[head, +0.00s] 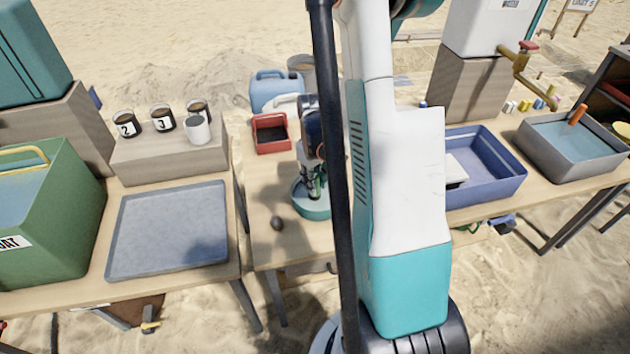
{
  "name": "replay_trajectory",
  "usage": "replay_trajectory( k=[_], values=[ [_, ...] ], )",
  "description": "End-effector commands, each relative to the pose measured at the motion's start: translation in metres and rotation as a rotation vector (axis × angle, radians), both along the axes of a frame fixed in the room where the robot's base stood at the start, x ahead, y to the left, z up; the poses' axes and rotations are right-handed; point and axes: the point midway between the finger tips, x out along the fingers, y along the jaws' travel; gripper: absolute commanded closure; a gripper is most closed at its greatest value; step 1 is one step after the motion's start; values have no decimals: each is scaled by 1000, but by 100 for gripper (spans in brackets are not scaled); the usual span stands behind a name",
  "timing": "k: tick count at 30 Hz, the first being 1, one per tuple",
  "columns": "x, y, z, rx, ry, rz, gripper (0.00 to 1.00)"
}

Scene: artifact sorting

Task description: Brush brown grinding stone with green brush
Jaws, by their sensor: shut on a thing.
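My gripper (314,180) points down over the middle table, beside my white and teal arm. It is shut on a thin green thing, which looks like the green brush (318,190); its lower end is hard to make out. Right under it is a round teal dish or stand (308,208), partly hidden by my arm. A small dark brown rounded stone (277,223) lies on the table in front of and left of the dish. I cannot tell whether it is the grinding stone or whether something lies in the dish. I see no contact between brush and this stone.
A red bin (271,133) stands behind my gripper, with a blue jerrycan (275,90) beyond. A grey tray (170,232), a green crate (50,215) and numbered cups (163,122) are left. A blue bin (507,170) and a grey basin (540,160) are right.

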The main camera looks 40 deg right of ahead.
Motion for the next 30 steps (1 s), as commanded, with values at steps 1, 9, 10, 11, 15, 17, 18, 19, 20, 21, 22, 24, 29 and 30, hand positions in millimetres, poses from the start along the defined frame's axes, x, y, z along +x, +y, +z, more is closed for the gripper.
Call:
replay_trajectory(
  k=[1, 9, 10, 11, 15, 17, 18, 19, 20, 21, 22, 24, 29, 30],
  values=[
    [0, 0, 5, 0, 0, 0, 99],
    [0, 0, 25, 0, 0, 0, 99],
    [0, 0, 27, 0, 0, 0, 99],
    [0, 0, 29, 0, 0, 0, 99],
    [0, 0, 39, 0, 0, 0, 99],
    [0, 0, 43, 0, 0, 0, 99],
    [0, 0, 46, 0, 0, 0, 99],
    [0, 0, 48, 0, 0, 0, 99],
    [0, 0, 51, 0, 0, 0, 99],
    [0, 0, 53, 0, 0, 0, 99],
    [0, 0, 55, 0, 0, 0, 99],
    [0, 0, 61, 0, 0, 0, 99],
    [0, 0, 72, 0, 0, 0, 99],
    [0, 0, 75, 0, 0, 0, 99]
  ],
)
